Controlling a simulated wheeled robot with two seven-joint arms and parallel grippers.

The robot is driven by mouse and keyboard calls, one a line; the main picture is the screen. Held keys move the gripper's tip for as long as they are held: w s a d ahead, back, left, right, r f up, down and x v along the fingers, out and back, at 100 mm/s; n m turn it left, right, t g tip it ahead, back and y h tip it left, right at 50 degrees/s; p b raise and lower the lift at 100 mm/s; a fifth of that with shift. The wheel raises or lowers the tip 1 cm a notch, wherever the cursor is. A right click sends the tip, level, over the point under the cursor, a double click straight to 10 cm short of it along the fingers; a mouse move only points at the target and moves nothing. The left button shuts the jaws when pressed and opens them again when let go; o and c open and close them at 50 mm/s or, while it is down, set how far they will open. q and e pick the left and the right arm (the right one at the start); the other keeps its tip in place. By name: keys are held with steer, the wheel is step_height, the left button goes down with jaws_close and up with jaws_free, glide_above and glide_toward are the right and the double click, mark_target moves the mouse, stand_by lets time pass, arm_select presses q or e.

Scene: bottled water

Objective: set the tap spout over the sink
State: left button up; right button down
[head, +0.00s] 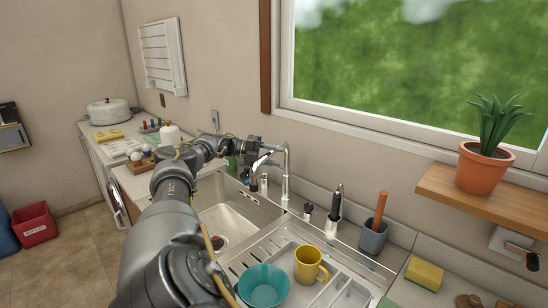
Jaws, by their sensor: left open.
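The silver tap (286,178) stands upright at the back rim of the sink, below the window. My right gripper is not in view.
A teal bowl (263,287) and a yellow mug (309,264) stand on the drainer right of the sink. A dark-topped dispenser (335,210) and a grey cup (373,238) stand along the back. A shelf (475,200) holds a potted plant (485,165) at right.

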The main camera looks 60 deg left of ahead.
arm_select(q)
steer(key=shift+s+a, duration=0.1)
steer(key=shift+s, duration=0.05)
steer(key=b+v, duration=0.2)
steer(key=v, duration=0.8)
steer(key=shift+s+b, duration=0.15)
steer(key=shift+b, duration=0.15)
steer(key=shift+a+r, duration=0.1)
